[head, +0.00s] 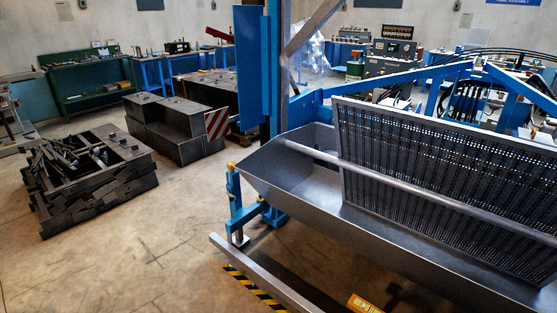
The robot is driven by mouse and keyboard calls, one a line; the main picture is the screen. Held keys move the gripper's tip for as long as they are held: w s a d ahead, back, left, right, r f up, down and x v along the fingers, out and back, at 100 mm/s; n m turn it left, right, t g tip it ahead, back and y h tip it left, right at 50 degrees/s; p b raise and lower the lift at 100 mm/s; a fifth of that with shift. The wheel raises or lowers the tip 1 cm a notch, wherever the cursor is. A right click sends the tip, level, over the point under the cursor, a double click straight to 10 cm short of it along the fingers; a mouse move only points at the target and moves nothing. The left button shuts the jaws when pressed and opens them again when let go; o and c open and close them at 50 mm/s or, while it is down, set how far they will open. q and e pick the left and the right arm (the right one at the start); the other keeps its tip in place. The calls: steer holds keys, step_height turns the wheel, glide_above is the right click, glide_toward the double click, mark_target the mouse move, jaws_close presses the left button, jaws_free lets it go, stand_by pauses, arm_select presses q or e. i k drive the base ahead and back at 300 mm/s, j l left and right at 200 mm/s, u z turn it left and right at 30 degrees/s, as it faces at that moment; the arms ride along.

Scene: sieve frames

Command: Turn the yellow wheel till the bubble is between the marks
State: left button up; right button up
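A small yellow part (231,165) sits on top of a blue upright leg (235,190) at the left end of the grey metal trough; it may be the yellow wheel, but it is too small to tell. A yellow-orange block with markings (363,304) is cut off by the bottom edge; it may be the level. I cannot make out a bubble or marks. Neither of my grippers is in view.
The grey trough (300,195) carries a perforated sieve panel (440,170) and a long bar. A low metal rail (262,272) with black-yellow striping lies in front. A pallet of dark scrap (90,175) and dark blocks (175,125) stand left. The floor between is clear.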

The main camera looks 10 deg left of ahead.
mark_target(230, 165)
steer(key=i+j+z, duration=0.6)
steer(key=j, duration=0.15)
steer(key=i+j+z, duration=0.1)
steer(key=j, duration=0.2)
steer(key=i+j+z, duration=0.1)
steer(key=j, duration=0.15)
steer(key=i+j+z, duration=0.1)
steer(key=j, duration=0.2)
steer(key=i+j, duration=0.15)
steer(key=j, duration=0.25)
steer(key=i+j, duration=0.15)
steer(key=j, duration=0.25)
steer(key=i+j, duration=0.15)
steer(key=j, duration=0.25)
steer(key=i+j, duration=0.1)
steer(key=j, duration=0.3)
steer(key=i+j+z, duration=0.1)
steer(key=j, duration=0.3)
steer(key=i+j, duration=0.2)
steer(key=j, duration=0.25)
steer(key=i+j, duration=0.1)
steer(key=j, duration=0.3)
